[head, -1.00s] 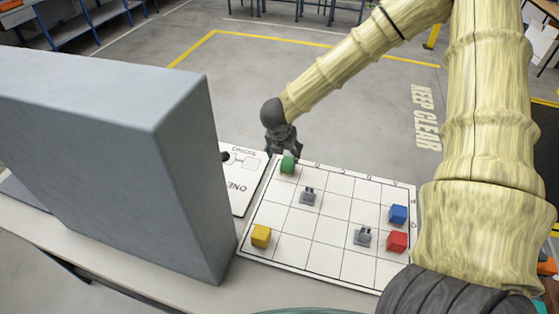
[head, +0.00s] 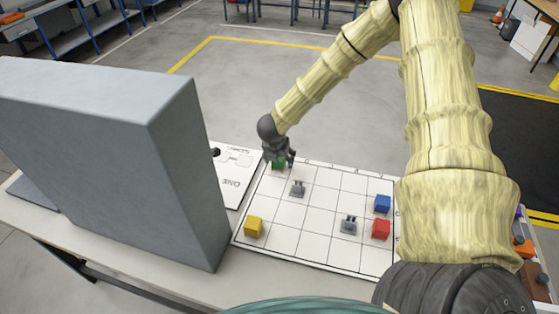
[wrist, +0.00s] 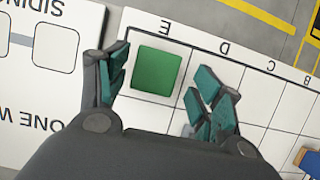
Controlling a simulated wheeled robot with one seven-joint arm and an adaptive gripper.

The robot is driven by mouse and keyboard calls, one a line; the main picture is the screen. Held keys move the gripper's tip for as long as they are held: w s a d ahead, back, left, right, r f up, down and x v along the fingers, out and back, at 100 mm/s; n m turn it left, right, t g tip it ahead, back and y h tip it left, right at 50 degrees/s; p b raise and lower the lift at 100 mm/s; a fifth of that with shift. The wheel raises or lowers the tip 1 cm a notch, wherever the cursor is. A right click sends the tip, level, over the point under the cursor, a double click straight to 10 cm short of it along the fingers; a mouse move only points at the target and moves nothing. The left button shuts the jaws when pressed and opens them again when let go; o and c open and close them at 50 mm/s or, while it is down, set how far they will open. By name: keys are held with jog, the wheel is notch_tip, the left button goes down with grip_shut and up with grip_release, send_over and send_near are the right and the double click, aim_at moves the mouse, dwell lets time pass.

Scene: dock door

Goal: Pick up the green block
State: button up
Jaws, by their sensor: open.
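The green block (wrist: 157,70) sits on the white grid board (head: 313,235), in the corner cell by the letter E. In the head view the green block (head: 278,166) is mostly covered by my gripper (head: 279,158), which is over it. In the wrist view my gripper (wrist: 163,85) is open, with one teal-padded finger to the left of the block and the other to its right. A gap shows between the block and each finger. I cannot tell exactly how far the fingertips are above the board.
A yellow block (head: 253,227), a blue block (head: 382,203), a red block (head: 381,229) and two small grey pieces (head: 297,188) (head: 348,224) are on the board. A tall grey box (head: 110,160) stands left. A white printed sheet (head: 229,180) lies beside the board.

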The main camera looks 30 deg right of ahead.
jog(key=shift+w+d+f, duration=0.1)
jog(key=shift+w+f, duration=0.25)
jog(key=shift+f, duration=0.25)
jog(key=shift+w+d+f, duration=0.1)
jog(key=shift+w+f, duration=0.25)
jog(key=shift+f, duration=0.2)
jog(key=shift+s+r, duration=0.15)
jog(key=shift+s, duration=0.15)
jog(key=shift+w, duration=0.2)
jog(key=c, duration=0.6)
jog(key=shift+s, duration=0.1)
jog(key=c, duration=0.5)
